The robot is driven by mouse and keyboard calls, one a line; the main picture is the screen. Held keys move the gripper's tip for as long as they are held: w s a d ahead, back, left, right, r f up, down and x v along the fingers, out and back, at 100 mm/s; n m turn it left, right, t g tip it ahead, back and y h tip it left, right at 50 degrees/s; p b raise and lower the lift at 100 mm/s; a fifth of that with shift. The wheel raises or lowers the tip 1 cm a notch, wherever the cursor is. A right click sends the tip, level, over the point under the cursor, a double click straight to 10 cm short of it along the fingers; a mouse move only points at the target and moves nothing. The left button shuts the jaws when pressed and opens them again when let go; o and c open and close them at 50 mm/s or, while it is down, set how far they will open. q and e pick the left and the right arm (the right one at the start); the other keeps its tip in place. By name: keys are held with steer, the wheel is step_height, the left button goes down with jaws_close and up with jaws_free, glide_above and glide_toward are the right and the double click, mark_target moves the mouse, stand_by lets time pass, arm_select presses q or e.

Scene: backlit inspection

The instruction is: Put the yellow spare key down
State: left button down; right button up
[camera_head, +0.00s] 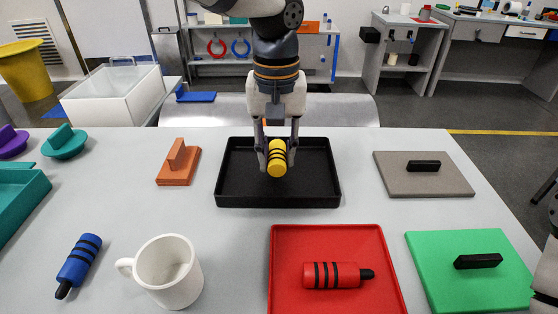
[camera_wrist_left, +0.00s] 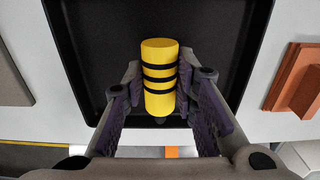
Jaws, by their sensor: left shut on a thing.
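The yellow spare key (camera_head: 277,158) is a yellow cylinder with black bands. My left gripper (camera_head: 277,163) is shut on it, one finger on each side. The key is over the black tray (camera_head: 235,188) in the head view. In the left wrist view the key (camera_wrist_left: 160,80) lies between the two fingers (camera_wrist_left: 158,92), with the dark tray floor (camera_wrist_left: 90,45) behind it. I cannot tell whether the key touches the tray floor.
A red tray (camera_head: 283,270) holds a red banded cylinder (camera_head: 330,275). A blue one (camera_head: 78,262) lies near a white mug (camera_head: 170,275). Green (camera_head: 440,285) and grey (camera_head: 445,186) lids and an orange handled block (camera_head: 178,168) flank the black tray, which looks otherwise empty.

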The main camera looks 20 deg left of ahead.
mark_target(278, 153)
arm_select(q)
step_height(278, 153, down, 3)
steer(key=shift+r, duration=0.1)
steer(key=shift+d+r, duration=0.1)
steer(key=c, duration=1.3)
jaws_free()
step_height(278, 153, up, 12)
steer(key=shift+r, duration=0.1)
